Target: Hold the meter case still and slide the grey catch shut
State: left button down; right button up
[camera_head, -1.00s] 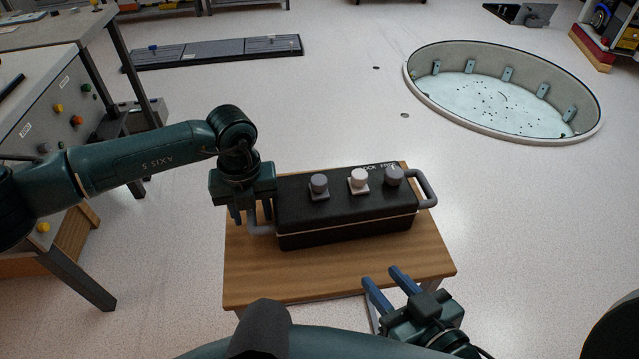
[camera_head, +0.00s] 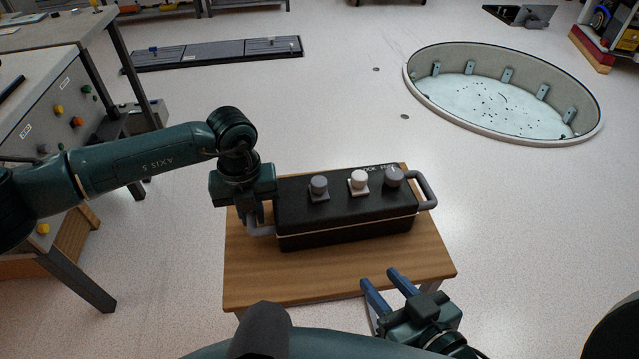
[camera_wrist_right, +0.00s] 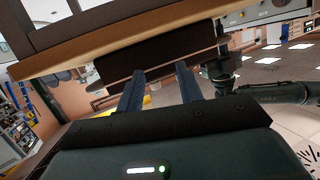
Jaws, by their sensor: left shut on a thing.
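The meter case (camera_head: 345,227) is a long black box lying on a small wooden table. On its top are a left grey knob (camera_head: 318,186) on a square base, a white knob (camera_head: 358,181), and a right grey knob (camera_head: 393,176) beside small white lettering. I cannot tell for sure which grey piece is the catch. My left gripper (camera_head: 257,222) is shut on the grey left handle (camera_head: 262,233) of the case. My right gripper (camera_head: 380,278) is open and empty at the table's front edge, apart from the case; its blue fingers also show in the right wrist view (camera_wrist_right: 160,72).
The wooden table (camera_head: 290,285) has bare top in front of the case. A grey right handle (camera_head: 429,190) sticks out at the case's right end. A workbench (camera_head: 60,110) stands at the left. A round sunken pit (camera_head: 500,90) lies at the back right.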

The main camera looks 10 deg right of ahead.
jog(key=shift+w+d+f, duration=0.15)
jog(key=shift+w+d, duration=0.05)
jog(key=shift+d, duration=0.1)
jog(key=shift+c, duration=1.4)
jog(key=shift+m+g, duration=0.7)
jog(key=shift+m, duration=0.2)
jog(key=w+d, duration=0.1)
jog(key=d, duration=0.1)
jog(key=w+d+f, duration=0.1)
jog(key=w+d, duration=0.1)
jog(key=shift+w, duration=0.15)
jog(key=c, duration=0.4)
jog(key=shift+m+g+y, duration=0.5)
jog(key=shift+m+y, duration=0.2)
jog(key=w+d, duration=0.1)
jog(key=w+d+r, duration=0.1)
jog(key=w+d, duration=0.1)
jog(key=shift+w+d+r, duration=0.15)
grip_shut()
jog(key=w+d+r+m+g+y, duration=0.1)
jog(key=w+r+m+g+y, duration=0.2)
jog(key=r, duration=0.7)
jog(key=shift+w+m+g+y, duration=0.2)
jog(key=shift+m+g+y, duration=0.2)
jog(key=shift+g+y, duration=1.3)
jog(key=shift+t+y, duration=0.4)
